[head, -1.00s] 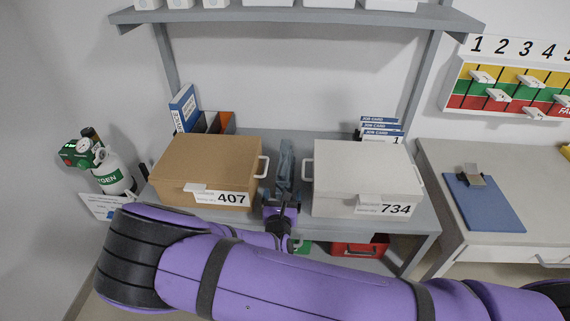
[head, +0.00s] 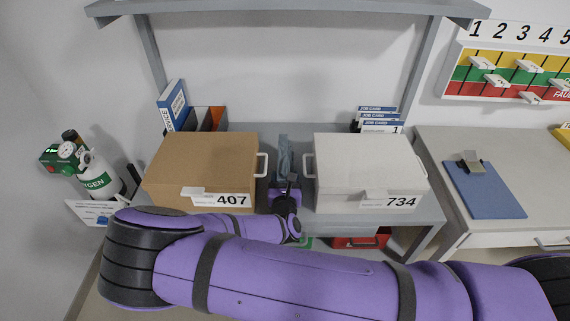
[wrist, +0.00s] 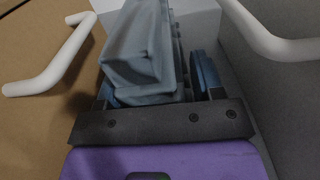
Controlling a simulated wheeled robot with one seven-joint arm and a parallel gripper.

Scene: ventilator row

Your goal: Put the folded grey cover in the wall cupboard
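The folded grey cover (head: 284,155) is a blue-grey bundle. It stands upright in the narrow gap between the brown box marked 407 and the pale box marked 734. My gripper (head: 287,184) is at the near end of this gap, at the cover's near side. In the wrist view the cover (wrist: 145,55) rises between the two fingers of my gripper (wrist: 160,88). The fingers are wide apart, and the right one looks apart from the cloth; the left one is partly hidden by it. I do not see the wall cupboard.
The brown box (head: 205,160) and pale box (head: 365,160) stand close on both sides, their white handles facing the gap. A grey shelf (head: 290,10) runs above. Binders (head: 174,105) and job cards (head: 378,120) stand behind. An oxygen cylinder (head: 98,178) is left; a clipboard (head: 484,190) lies right.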

